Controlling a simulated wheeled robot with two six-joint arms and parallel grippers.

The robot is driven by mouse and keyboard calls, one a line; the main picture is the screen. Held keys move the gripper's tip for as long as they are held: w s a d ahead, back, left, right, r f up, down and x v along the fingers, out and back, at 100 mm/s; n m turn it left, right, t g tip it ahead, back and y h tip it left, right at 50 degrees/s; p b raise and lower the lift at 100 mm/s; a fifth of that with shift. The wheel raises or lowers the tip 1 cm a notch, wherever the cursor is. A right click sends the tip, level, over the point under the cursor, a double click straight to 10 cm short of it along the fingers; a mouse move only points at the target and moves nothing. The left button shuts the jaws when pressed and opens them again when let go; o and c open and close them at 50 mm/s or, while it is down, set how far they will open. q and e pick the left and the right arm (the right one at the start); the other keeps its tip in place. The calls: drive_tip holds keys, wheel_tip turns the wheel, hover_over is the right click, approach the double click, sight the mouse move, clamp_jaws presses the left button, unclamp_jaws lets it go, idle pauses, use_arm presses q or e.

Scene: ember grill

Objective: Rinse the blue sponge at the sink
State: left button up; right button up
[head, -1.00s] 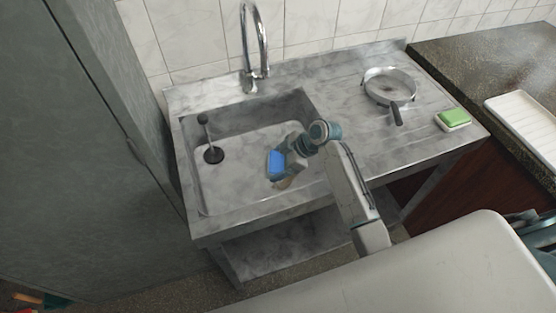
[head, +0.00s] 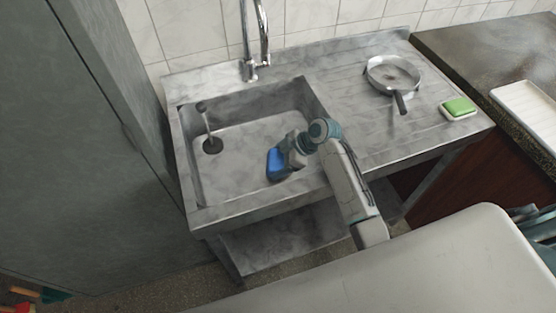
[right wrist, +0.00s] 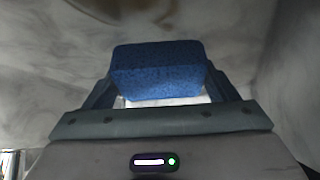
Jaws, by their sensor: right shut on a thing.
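The blue sponge (head: 276,163) is held over the right part of the sink basin (head: 235,150) in the head view. My right gripper (head: 285,155) is shut on it. In the right wrist view the sponge (right wrist: 158,68) sits between the two fingers. I cannot tell whether the sponge touches the basin floor. The chrome tap (head: 262,40) rises behind the basin, and no water shows from it in this view. My left gripper is not in view.
A dark drain with an upright stick-like piece (head: 212,146) is at the basin's left. A pan (head: 392,75) and a green sponge or soap on a dish (head: 459,107) stand on the drainboard. A white tray (head: 530,112) lies on the dark counter at right. A tall grey cabinet (head: 80,150) borders the left.

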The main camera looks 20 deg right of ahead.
sight(278, 159)
wheel_tip(278, 159, up, 17)
drive_tip(key=p, duration=1.3)
drive_tip(key=shift+f, duration=0.15)
idle(0.3)
idle(2.0)
drive_tip(key=shift+r, duration=2)
